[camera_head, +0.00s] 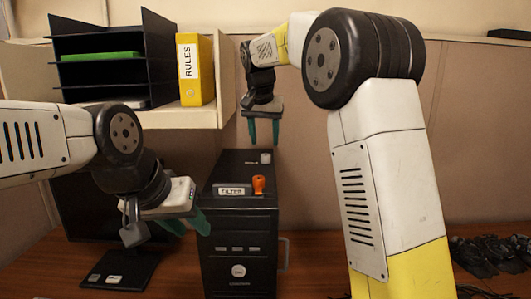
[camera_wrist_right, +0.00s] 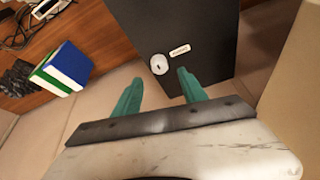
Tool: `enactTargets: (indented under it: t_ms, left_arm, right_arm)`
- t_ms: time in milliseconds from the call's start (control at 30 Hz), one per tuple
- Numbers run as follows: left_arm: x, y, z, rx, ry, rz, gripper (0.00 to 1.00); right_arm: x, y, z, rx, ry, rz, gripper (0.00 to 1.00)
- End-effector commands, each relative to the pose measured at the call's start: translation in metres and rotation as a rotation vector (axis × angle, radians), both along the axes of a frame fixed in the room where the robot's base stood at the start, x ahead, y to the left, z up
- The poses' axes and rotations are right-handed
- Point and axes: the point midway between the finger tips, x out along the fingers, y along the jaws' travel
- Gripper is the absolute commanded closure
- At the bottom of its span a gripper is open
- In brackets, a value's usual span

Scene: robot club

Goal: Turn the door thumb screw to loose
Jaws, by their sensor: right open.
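A black cabinet (camera_head: 240,205) stands upright on the desk in the head view. A pale round knob (camera_head: 265,157) sits on its top near the back, with a small label beside it. In the right wrist view, a pale round screw (camera_wrist_right: 158,64) with a white label (camera_wrist_right: 180,50) shows on a black panel; the label is too blurred to read. My right gripper (camera_head: 263,142) is above the back of the cabinet, fingers down. Its fingers (camera_wrist_right: 159,77) are open, apart and empty, with the screw beyond them. My left gripper (camera_head: 187,228) is open and empty beside the cabinet's left side.
An orange knob (camera_head: 258,185) and a FILTER label (camera_head: 231,190) are on the cabinet's top. Another pale knob (camera_head: 238,271) is on its front. Dark cables (camera_head: 490,254) lie at right.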

Motion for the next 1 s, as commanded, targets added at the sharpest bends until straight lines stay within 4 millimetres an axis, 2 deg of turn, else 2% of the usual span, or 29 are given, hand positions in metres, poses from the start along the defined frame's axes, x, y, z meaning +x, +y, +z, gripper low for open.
enactTargets:
  t_ms: [100, 300, 500, 700, 733, 900, 967, 1000]
  left_arm:
    - [0.0, 0.0, 0.0, 0.0, 0.0, 0.0, 0.64]
    - [0.0, 0.0, 0.0, 0.0, 0.0, 0.0, 0.64]
    - [0.0, 0.0, 0.0, 0.0, 0.0, 0.0, 0.64]
    - [0.0, 0.0, 0.0, 0.0, 0.0, 0.0, 0.64]
    - [0.0, 0.0, 0.0, 0.0, 0.0, 0.0, 0.64]
    - [0.0, 0.0, 0.0, 0.0, 0.0, 0.0, 0.64]
    - [0.0, 0.0, 0.0, 0.0, 0.0, 0.0, 0.64]
    - [0.0, 0.0, 0.0, 0.0, 0.0, 0.0, 0.64]
  right_arm:
    - [0.007, -0.002, -0.02, -0.003, 0.004, 0.0, 0.5]
    - [0.018, -0.003, -0.046, 0.0, 0.003, 0.0, 0.5]
    - [0.022, -0.004, -0.055, 0.001, 0.001, -0.001, 0.5]
    - [0.023, -0.004, -0.056, 0.001, 0.001, 0.0, 0.5]
    - [0.023, -0.004, -0.056, 0.001, 0.001, 0.0, 0.52]
    - [0.022, -0.004, -0.056, 0.001, 0.0, 0.0, 0.86]
    - [0.022, -0.004, -0.056, 0.001, 0.0, 0.0, 0.97]
    - [0.022, -0.004, -0.056, 0.001, 0.0, 0.0, 1.0]
